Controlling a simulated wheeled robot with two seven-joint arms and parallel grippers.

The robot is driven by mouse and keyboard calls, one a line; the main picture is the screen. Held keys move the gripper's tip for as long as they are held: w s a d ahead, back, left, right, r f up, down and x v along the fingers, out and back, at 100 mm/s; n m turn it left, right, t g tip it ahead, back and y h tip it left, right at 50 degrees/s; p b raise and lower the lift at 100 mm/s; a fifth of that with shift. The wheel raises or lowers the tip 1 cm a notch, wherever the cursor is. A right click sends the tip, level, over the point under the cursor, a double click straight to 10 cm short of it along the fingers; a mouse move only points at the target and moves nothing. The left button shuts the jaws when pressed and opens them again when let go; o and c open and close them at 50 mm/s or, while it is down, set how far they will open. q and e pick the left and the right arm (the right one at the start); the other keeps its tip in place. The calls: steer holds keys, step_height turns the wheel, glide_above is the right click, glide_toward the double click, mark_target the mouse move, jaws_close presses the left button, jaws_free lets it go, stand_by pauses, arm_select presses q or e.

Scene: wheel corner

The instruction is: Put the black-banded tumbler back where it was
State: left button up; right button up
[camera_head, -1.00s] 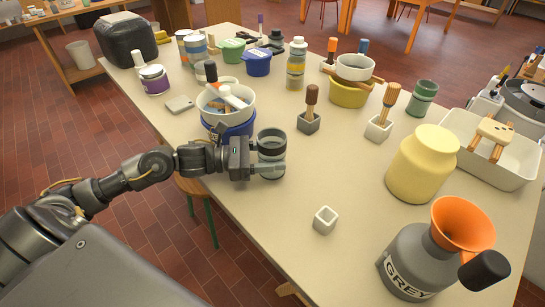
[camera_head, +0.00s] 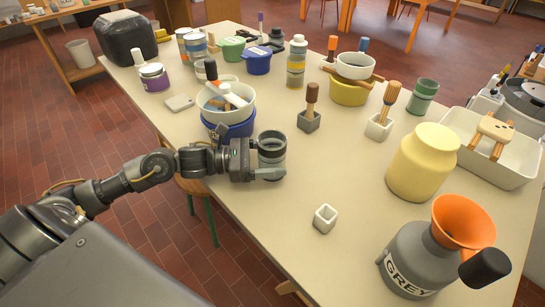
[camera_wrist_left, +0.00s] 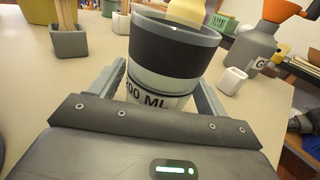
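The black-banded tumbler (camera_head: 272,142) is upright near the table's left edge in the head view, just right of the blue-and-white tub. In the left wrist view the tumbler (camera_wrist_left: 172,58) shows a wide black band, a pale body and "00 ML" lettering. My left gripper (camera_head: 270,162) reaches in from the left, with a finger on each side of the tumbler, shut on its body. In the left wrist view its fingers flank the tumbler's lower part. The tumbler's base is hidden there, and I cannot tell whether it touches the table. My right gripper is not in view.
The blue-and-white tub (camera_head: 236,125) with tools stands close behind my left gripper. A grey brush block (camera_head: 309,122), small white square pot (camera_head: 325,218), yellow jar (camera_head: 422,162) and grey jug (camera_head: 415,262) with an orange funnel stand to the right.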

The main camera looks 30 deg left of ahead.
arm_select(q)
steer(key=shift+r, duration=0.1)
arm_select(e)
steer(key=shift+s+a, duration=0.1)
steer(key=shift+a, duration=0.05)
arm_select(q)
steer(key=shift+r+p, duration=0.15)
steer(key=shift+p, duration=0.15)
steer(key=shift+s+a+f+b, duration=0.35)
steer(key=shift+s+a, duration=0.05)
steer(key=shift+a, duration=0.3)
steer(key=v, duration=0.8)
steer(key=shift+s+a+r+b, duration=0.15)
steer(key=shift+s+r+b, duration=0.05)
steer(key=shift+b, duration=0.1)
steer(key=shift+v, duration=0.95)
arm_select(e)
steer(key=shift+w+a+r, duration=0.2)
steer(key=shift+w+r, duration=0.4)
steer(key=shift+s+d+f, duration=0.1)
